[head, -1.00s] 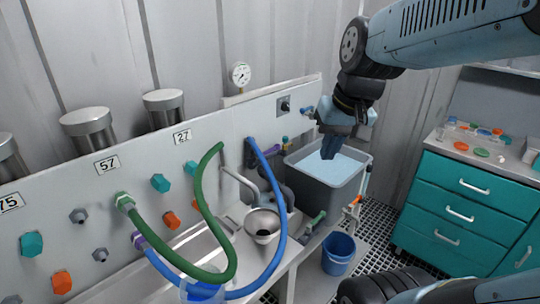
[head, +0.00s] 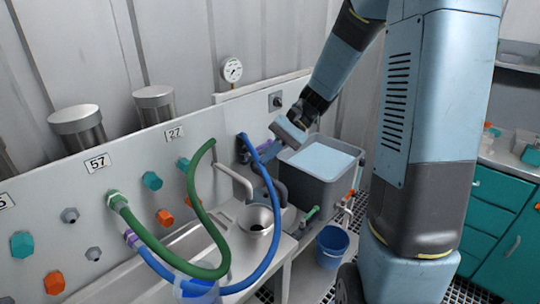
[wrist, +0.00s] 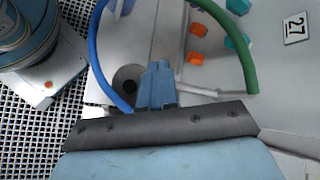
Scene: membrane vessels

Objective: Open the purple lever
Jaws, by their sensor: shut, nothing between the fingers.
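My gripper (head: 266,152) is at the panel's right end in the head view, beside the upper end of the blue hose and in front of the grey tub. Its blue fingers are together with nothing between them; they also show in the wrist view (wrist: 157,72). The purple lever, seen earlier low on the panel just right of the blue hose's upper end, is now largely or wholly behind the gripper. I cannot tell it apart from the fingers, nor whether they touch it. I cannot make it out in the wrist view.
The blue hose (head: 265,180) and green hose (head: 193,190) loop out from the panel close to my gripper. A metal funnel (head: 256,220) stands below. The grey tub (head: 318,190) holds pale blue liquid. A blue bucket (head: 332,246) stands lower right.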

